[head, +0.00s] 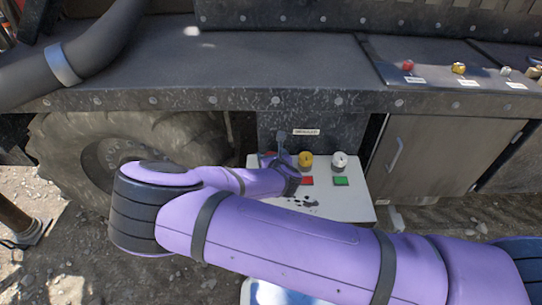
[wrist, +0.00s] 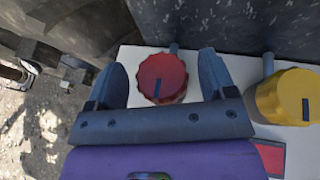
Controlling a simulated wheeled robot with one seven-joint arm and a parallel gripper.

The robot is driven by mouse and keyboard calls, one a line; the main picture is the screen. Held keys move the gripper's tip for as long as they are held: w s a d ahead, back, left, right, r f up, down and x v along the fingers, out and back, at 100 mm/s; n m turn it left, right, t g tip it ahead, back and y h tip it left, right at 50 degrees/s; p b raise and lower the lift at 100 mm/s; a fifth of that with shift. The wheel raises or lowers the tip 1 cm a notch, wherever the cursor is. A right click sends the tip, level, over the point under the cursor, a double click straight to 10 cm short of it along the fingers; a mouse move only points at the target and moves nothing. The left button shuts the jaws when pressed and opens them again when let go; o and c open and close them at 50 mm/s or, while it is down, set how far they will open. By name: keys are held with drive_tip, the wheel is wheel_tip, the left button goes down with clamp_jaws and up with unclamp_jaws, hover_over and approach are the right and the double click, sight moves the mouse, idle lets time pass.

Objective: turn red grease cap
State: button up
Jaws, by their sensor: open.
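The red grease cap (wrist: 162,78) shows in the wrist view as a round ribbed knob with a dark slot mark, on a white panel (wrist: 135,60). My gripper (wrist: 161,75) is open, with one dark finger on each side of the cap and a visible gap on both sides. I cannot tell how deep the fingers reach around it. In the head view the red cap (head: 268,154) is mostly hidden behind my gripper (head: 280,150) and wrist. The white panel (head: 350,205) stands in front of the dark machine.
A yellow cap (wrist: 285,97) is close to the right of the red one; it also shows in the head view (head: 305,160). A white cap (head: 339,161) stands further right. Red (head: 307,181) and green (head: 341,181) squares lie in front. A dark machine wall (head: 300,128) rises behind.

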drive_tip(key=shift+w+f, duration=0.2)
drive_tip(key=shift+w, duration=0.2)
drive_tip(key=c, duration=0.9)
drive_tip(key=shift+a, duration=0.1)
drive_tip(key=shift+m+h, duration=0.3)
drive_tip(key=m+h, duration=0.2)
drive_tip(key=shift+a+t+h, duration=0.1)
drive_tip(key=shift+t+h, duration=0.2)
drive_tip(key=shift+h, duration=0.1)
drive_tip(key=shift+m+g+h, duration=0.7)
drive_tip(key=shift+m+h, duration=1.7)
drive_tip(key=shift+h, duration=0.1)
